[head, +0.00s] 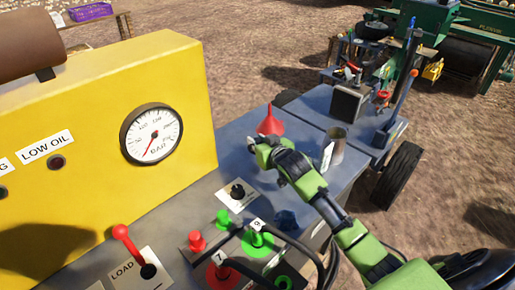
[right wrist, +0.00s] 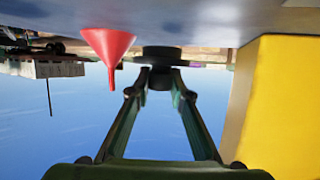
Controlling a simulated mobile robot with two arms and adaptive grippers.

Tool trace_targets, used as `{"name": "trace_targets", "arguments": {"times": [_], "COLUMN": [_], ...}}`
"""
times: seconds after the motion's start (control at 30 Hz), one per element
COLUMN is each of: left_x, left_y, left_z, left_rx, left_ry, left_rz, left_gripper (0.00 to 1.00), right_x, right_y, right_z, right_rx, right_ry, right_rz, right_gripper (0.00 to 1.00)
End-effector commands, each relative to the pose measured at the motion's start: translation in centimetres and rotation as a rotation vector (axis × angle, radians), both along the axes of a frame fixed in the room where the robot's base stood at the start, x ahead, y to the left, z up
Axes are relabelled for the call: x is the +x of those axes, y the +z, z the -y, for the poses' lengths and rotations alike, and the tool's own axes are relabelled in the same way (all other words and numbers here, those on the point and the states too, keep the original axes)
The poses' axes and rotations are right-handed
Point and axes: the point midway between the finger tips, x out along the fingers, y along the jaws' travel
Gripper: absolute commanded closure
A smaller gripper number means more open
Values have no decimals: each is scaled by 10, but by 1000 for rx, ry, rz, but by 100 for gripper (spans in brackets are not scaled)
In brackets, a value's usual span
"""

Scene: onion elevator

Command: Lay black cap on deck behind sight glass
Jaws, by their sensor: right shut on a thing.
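My right gripper (head: 262,150) is over the grey-blue deck (head: 350,185), beside the yellow housing and close to the red funnel. In the right wrist view, its fingers (right wrist: 160,78) are shut on the black cap (right wrist: 162,53), a dark round disc with a narrower part between the fingertips. This view is upside down, with the deck along its top; whether the cap touches the deck is unclear. The gripper hides the cap in the head view. A grey-brown cylinder (head: 338,141) stands right of the gripper; I cannot tell whether it is the sight glass. My left gripper is not in view.
The red funnel (head: 270,123) stands behind the gripper; it also shows in the right wrist view (right wrist: 108,45). The yellow housing (head: 90,110) with a gauge (head: 151,134) rises at left. Red and green knobs (head: 257,243) and hoses crowd the front.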

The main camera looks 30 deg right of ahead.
Motion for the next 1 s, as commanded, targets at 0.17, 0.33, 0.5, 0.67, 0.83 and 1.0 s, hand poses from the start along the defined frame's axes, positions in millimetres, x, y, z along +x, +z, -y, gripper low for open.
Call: {"name": "trace_targets", "arguments": {"times": [0.17, 0.33, 0.5, 0.67, 0.83, 1.0], "left_x": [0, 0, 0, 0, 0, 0], "left_y": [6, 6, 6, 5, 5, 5], "left_z": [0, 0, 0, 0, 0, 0], "left_rx": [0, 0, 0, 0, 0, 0], "left_ry": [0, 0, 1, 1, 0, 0], "left_rz": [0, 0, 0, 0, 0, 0], "left_gripper": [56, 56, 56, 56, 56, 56], "right_x": [2, 3, 3, 3, 3, 3], "right_y": [-24, -35, -35, -37, -37, -37], "right_z": [1, 1, 1, 1, 1, 1], "right_rx": [0, 0, 0, 0, 0, -1], "right_ry": [0, 0, 0, 0, 0, 0], "right_rz": [-5, -1, 0, -1, -2, -2], "right_gripper": [100, 100, 100, 71, 64, 64]}}
